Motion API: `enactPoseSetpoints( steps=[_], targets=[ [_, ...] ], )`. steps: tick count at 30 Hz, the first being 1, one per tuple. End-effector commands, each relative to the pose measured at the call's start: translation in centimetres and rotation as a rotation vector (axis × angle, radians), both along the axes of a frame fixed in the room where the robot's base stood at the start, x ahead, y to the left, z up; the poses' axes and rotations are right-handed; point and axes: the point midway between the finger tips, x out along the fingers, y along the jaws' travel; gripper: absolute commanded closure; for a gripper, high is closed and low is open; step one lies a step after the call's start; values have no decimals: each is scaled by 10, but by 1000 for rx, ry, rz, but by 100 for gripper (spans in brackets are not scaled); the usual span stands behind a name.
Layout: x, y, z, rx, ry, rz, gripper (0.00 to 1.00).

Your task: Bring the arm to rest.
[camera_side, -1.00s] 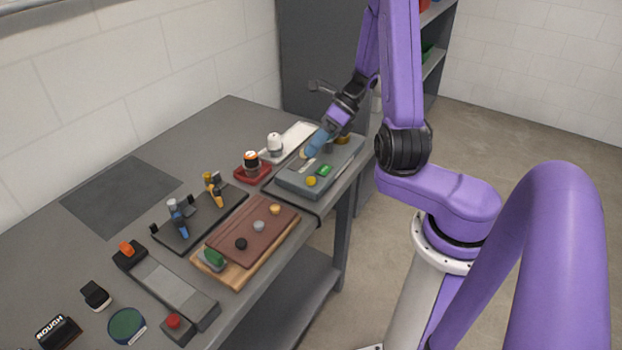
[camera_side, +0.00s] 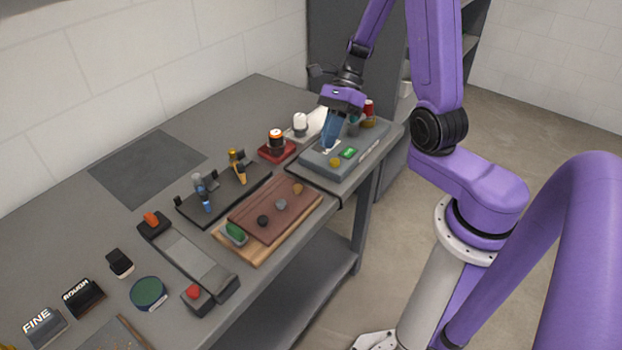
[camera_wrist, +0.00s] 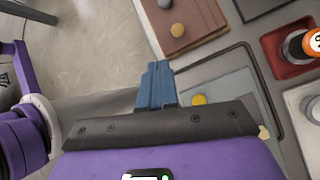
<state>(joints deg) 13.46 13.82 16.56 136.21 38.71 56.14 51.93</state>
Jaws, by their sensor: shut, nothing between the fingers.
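My gripper (camera_side: 328,142) is over the grey tray (camera_side: 315,160) at the far right end of the bench. Its blue fingers are together with nothing between them. In the wrist view the fingers (camera_wrist: 156,68) point toward the brown board, with the grey tray (camera_wrist: 235,75) beneath. I cannot tell in the side view whether the fingertips touch anything. A yellow round piece (camera_side: 335,162) and a green piece (camera_side: 348,153) lie on the tray close to the fingers. The yellow piece also shows beside the fingers in the wrist view (camera_wrist: 199,99).
A brown board (camera_side: 260,222) with several round pieces lies nearer the camera. A red tray (camera_side: 268,153) with an orange-and-black jar (camera_side: 277,139) and a white-topped jar (camera_side: 300,123) stand behind the grey tray. A black rack (camera_side: 190,212) holds tools. The dark mat (camera_side: 148,165) is bare.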

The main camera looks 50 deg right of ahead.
Motion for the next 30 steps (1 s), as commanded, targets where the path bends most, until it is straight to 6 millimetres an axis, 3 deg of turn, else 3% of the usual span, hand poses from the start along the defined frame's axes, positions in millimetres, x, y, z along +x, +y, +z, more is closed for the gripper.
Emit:
enactPoseSetpoints(
  steps=[12,30],
  targets=[
    [-33,38,16,-89,-220,709,100],
    [-99,67,37,-110,-560,1714,100]
  ],
)
